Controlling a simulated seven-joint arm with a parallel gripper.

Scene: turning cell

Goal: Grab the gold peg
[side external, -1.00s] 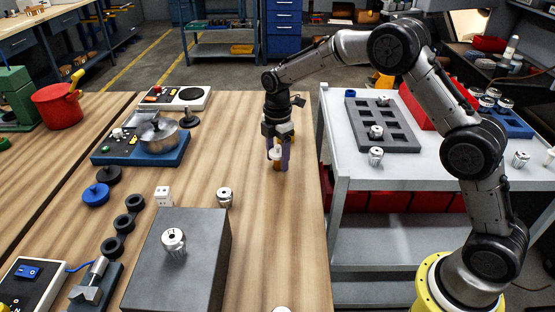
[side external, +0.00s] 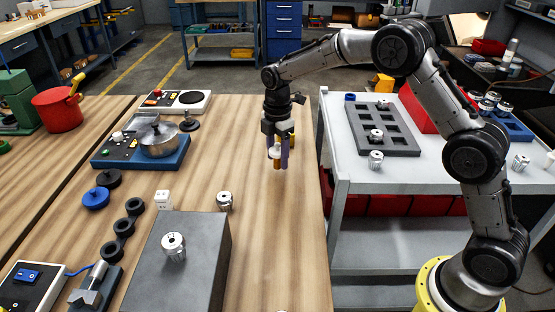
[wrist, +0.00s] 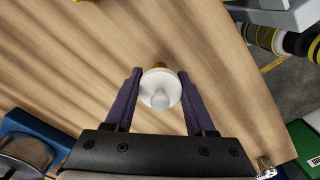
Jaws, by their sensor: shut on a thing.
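The gold peg (side external: 277,164) has a white round top and stands upright between the purple fingers of my gripper (side external: 279,157) in the side view. My gripper is shut on it. In the wrist view the white top of the peg (wrist: 160,89) sits between the two fingertips (wrist: 159,84), with a little gold showing past its rim. The fingers hide part of the peg in the side view. I cannot tell whether its lower end touches the wooden table (side external: 245,235).
A grey block (side external: 205,262) with a silver part on it stands at the front. A blue cooker unit (side external: 115,159) with a pot is at the left. A grey cart (side external: 400,175) with a slotted tray stands right, across a gap. The table around my gripper is mostly clear.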

